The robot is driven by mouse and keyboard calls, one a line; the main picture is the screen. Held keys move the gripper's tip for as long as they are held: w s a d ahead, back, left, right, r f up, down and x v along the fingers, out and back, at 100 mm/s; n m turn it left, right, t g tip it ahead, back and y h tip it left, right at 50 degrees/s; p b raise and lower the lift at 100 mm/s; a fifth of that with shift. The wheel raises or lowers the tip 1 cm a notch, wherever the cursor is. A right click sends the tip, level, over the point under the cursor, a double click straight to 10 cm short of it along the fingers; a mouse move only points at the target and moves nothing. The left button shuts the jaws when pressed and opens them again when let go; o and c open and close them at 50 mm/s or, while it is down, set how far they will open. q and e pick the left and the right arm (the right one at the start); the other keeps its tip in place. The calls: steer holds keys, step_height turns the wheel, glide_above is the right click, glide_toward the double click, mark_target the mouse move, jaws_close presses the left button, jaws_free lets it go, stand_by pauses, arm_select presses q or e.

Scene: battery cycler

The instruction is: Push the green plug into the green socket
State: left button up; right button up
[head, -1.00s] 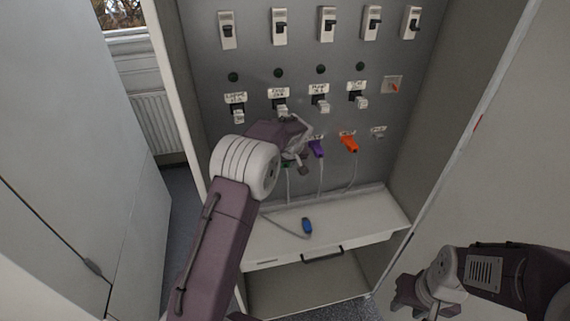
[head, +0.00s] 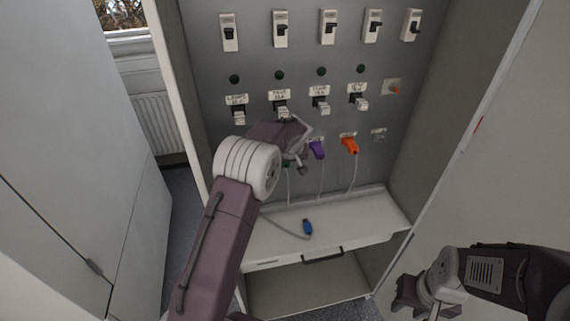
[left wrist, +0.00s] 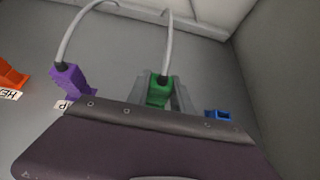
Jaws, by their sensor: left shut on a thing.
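My left gripper (head: 298,150) is at the back panel of the cabinet, left of the purple plug (head: 317,149). In the left wrist view its two fingers (left wrist: 160,95) are shut on the green plug (left wrist: 158,92), one on each side. A grey cable leaves the near end of the green plug. In the head view the gripper hides most of this plug. The green socket is hidden behind the plug and gripper, so I cannot tell how deep the plug sits. My right gripper (head: 402,294) is low at the right, apart from the panel, with its fingers spread and empty.
An orange plug (head: 350,146) sits right of the purple one. A blue socket (left wrist: 218,115) is beside my left gripper. A blue plug (head: 307,227) lies on the white shelf (head: 355,222). Switches line the panel above. The cabinet's side walls bound the space.

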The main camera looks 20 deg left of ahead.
arm_select(q)
steer(key=shift+w+a, duration=0.1)
steer(key=shift+w, duration=0.15)
stand_by(0.5)
steer(key=shift+w+a+p, duration=0.3)
steer(key=shift+w+p, duration=0.15)
steer(key=shift+p, duration=0.1)
steer(key=o, duration=1.1)
steer(key=shift+c, duration=0.2)
steer(key=shift+s+d, duration=0.1)
steer(key=shift+s+d+r+b, duration=0.1)
steer(key=shift+s+r+b, duration=0.05)
steer(key=shift+r+b, duration=0.25)
steer(key=b+v, duration=0.2)
steer(key=v, duration=0.6)
steer(key=shift+b, duration=0.35)
